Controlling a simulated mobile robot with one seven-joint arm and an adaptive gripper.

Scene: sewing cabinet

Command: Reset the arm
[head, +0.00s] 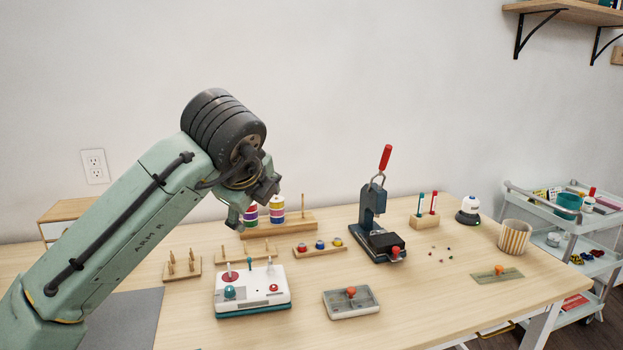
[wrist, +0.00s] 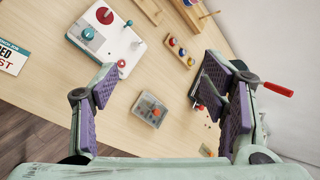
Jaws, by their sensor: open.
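My arm (head: 130,215) reaches up from the lower left in the head view, bent at a dark ribbed joint. My gripper (head: 252,205) hangs in the air above the back part of the table, in front of the thread spools. In the wrist view my gripper (wrist: 158,85) is open, with its purple-padded fingers wide apart and nothing between them in its grasp. The table top (head: 400,318) lies below, apart from the fingers. The gripper's far side is hidden in the head view.
Below stand a white device with knobs (head: 252,298) and a grey box with an orange knob (head: 351,303). A press with a red handle (head: 372,208) rises to the right. Thread spools (head: 277,210) stand behind my gripper. A striped cup (head: 514,237) stands far right.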

